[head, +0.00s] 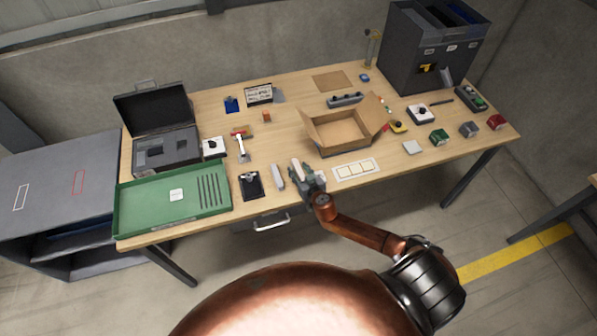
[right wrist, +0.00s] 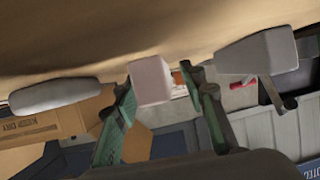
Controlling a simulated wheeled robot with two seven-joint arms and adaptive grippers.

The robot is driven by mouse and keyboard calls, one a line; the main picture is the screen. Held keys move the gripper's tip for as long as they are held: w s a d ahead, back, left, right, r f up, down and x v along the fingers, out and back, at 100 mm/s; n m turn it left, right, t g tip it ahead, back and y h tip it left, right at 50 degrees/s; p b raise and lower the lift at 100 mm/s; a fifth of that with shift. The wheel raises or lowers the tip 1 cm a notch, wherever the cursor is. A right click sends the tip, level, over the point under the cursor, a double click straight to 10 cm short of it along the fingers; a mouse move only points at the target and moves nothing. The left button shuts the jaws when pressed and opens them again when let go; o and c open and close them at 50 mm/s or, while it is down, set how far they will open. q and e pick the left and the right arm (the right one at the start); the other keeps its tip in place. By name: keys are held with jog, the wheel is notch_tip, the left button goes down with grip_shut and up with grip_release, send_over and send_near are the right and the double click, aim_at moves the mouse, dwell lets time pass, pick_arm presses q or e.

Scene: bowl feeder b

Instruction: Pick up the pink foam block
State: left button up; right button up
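The pink foam block (head: 296,166) lies near the front edge of the wooden table, left of the open cardboard box, partly hidden by my right gripper. My right gripper (head: 307,181) is low over the table beside it. In the right wrist view the pale pink block (right wrist: 151,80) shows between the fingers of the gripper (right wrist: 165,92). The left finger is close against the block's side; I cannot tell if it touches. A gap remains on the right finger's side, so the gripper is open. My left gripper is not in view.
A grey block (head: 278,177) lies just left of the pink one. A black clipboard (head: 251,186) and green tray (head: 150,212) are further left. The cardboard box (head: 342,132) stands behind right, with a white three-square card (head: 356,170) in front of it.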

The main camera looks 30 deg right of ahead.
jog(key=shift+c, duration=0.5)
jog(key=c, duration=0.9)
